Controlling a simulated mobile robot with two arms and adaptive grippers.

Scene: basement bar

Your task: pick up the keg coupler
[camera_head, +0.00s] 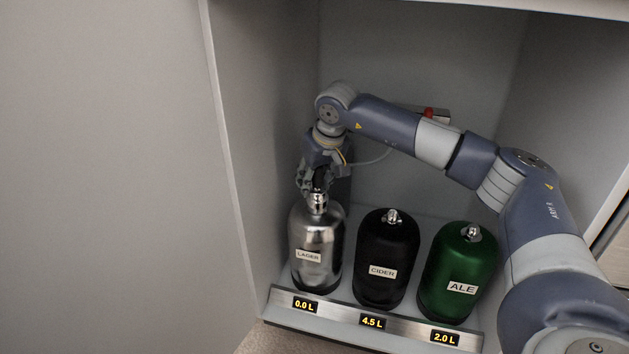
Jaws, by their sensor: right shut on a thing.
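My right gripper (316,188) points down over the top of the silver keg labelled LAGER (319,240). Its fingers are shut on the keg coupler (318,200), a small shiny metal fitting at the keg's neck. The fingers hide part of the coupler, and I cannot tell whether it is apart from the keg. The lager keg stands upright at the left of the cabinet. My left gripper is not in view.
A black CIDER keg (386,250) and a green ALE keg (455,270) stand to the right, each with a metal top fitting. A front rail (405,329) shows 0.0 L, 4.5 L and 2.0 L. Cabinet walls enclose the sides; a red-marked thing (430,113) shows behind my arm.

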